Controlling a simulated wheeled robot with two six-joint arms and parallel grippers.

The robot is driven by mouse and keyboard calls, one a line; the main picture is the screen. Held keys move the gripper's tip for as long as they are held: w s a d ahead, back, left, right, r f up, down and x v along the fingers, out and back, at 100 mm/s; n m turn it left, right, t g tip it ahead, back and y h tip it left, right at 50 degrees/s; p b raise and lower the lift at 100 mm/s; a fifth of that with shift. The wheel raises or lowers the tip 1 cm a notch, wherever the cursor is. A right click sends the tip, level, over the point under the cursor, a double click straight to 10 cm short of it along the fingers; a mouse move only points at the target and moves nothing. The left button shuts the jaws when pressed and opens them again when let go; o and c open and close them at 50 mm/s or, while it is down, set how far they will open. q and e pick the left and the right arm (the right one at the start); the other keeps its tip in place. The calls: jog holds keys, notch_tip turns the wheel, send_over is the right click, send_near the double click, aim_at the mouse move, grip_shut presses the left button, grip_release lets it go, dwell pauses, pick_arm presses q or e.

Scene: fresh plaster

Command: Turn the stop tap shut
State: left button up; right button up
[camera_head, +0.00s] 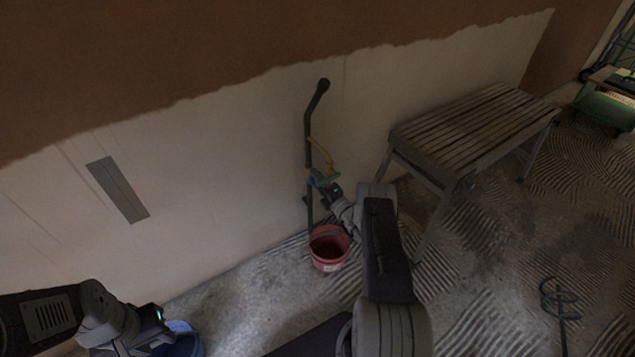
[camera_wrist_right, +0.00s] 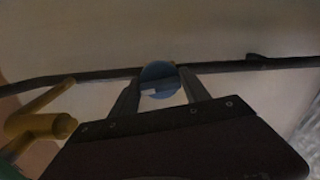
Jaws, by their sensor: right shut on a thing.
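The stop tap's blue handle (camera_head: 313,178) is on a dark vertical pipe (camera_head: 308,135) against the wall. It also shows as a blue round piece in the right wrist view (camera_wrist_right: 158,76), between my two fingers. My right gripper (camera_head: 321,184) is shut on this handle, with a finger on either side of it. The handle is partly hidden by the gripper in the head view. My left gripper (camera_head: 150,342) is low at the bottom left, away from the tap, beside a blue bucket; its jaw opening is unclear.
A red bucket (camera_head: 329,262) stands on the floor below the pipe. A yellow pipe piece (camera_head: 321,152) is next to the tap. A slatted bench (camera_head: 470,125) stands to the right. The blue bucket (camera_head: 188,345) is at the bottom left. A dark spiral mixer (camera_head: 560,300) is at lower right.

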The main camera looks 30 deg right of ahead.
jog(key=shift+f+m, duration=0.15)
jog(key=shift+m, duration=0.85)
jog(key=o, duration=1.3)
jog(key=shift+s+r, duration=0.2)
jog(key=shift+s, duration=0.05)
jog(key=s+p, duration=0.4)
jog(key=s, duration=0.4)
jog(key=shift+s+d+f, duration=0.15)
jog(key=shift+s+d, duration=0.2)
